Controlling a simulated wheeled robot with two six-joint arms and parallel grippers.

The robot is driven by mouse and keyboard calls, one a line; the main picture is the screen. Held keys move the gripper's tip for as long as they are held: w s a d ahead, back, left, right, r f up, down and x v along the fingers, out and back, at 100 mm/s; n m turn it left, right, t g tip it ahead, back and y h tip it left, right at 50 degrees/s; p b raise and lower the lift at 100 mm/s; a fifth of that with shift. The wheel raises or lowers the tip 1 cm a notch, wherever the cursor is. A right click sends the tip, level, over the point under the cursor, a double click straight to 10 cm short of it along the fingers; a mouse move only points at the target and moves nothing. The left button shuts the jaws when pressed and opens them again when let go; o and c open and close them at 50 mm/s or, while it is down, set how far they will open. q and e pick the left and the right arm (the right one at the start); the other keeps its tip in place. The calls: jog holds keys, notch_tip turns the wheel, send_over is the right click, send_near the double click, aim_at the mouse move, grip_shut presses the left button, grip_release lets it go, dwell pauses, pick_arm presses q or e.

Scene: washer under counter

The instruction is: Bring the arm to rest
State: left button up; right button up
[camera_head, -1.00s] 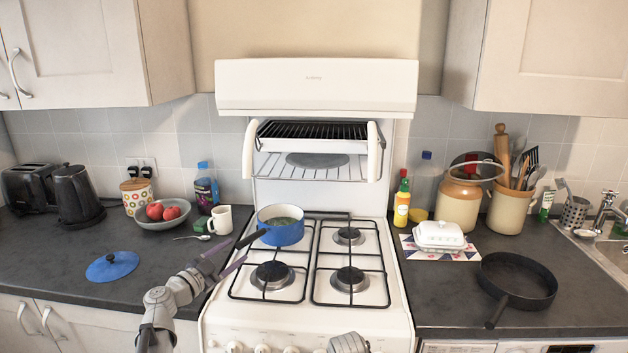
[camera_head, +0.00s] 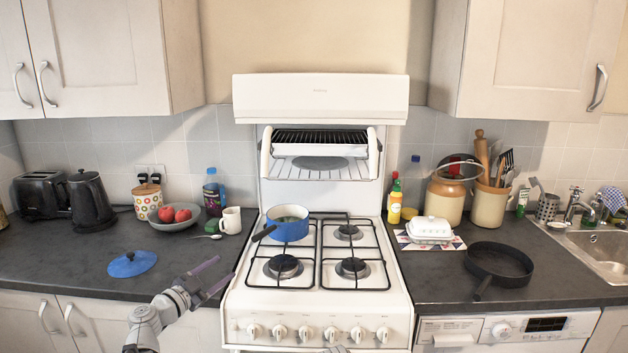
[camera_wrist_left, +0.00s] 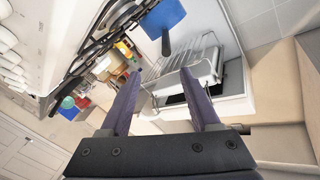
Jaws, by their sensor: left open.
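My left gripper (camera_head: 213,277) is open and empty above the front edge of the left counter, to the left of the stove. Its two open fingers also show in the left wrist view (camera_wrist_left: 168,100), with nothing between them. The blue pot (camera_head: 288,229) stands on the back left burner, its dark handle pointing left toward the front. The blue lid (camera_head: 132,263) lies on the left counter, left of the gripper and apart from it. Of my right arm only a small tip shows at the bottom edge of the head view; its gripper is not visible.
The white stove (camera_head: 318,311) stands between two dark counters. A white mug (camera_head: 231,220), fruit bowl (camera_head: 174,222) and kettle (camera_head: 90,203) stand at the back left. A black frying pan (camera_head: 499,263) and butter dish (camera_head: 430,229) sit on the right counter. The front left counter is mostly clear.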

pick_arm(q)
jog(key=s+d+f+g+p, duration=0.1)
jog(key=s+d+f+g, duration=0.25)
jog(key=d, duration=0.35)
jog(key=s+d+f+n+g+p, duration=0.1)
jog(key=s+d+f+g+p, duration=0.15)
jog(key=s+d+g, duration=0.35)
jog(key=s+d+f+g+p, duration=0.1)
jog(key=s+d+f, duration=0.25)
jog(key=d, duration=0.45)
jog(key=s+a+f+n+g+y+p, duration=0.1)
jog(key=s+f+n+g+y, duration=0.1)
jog(key=s+y, duration=0.3)
jog(key=s+f+n+g+y+p, duration=0.2)
jog(key=s+n+y, duration=0.3)
jog(key=s, duration=0.5)
jog(key=shift+a+f+g, duration=0.2)
jog(key=shift+a+g, duration=0.15)
jog(key=shift+g, duration=0.4)
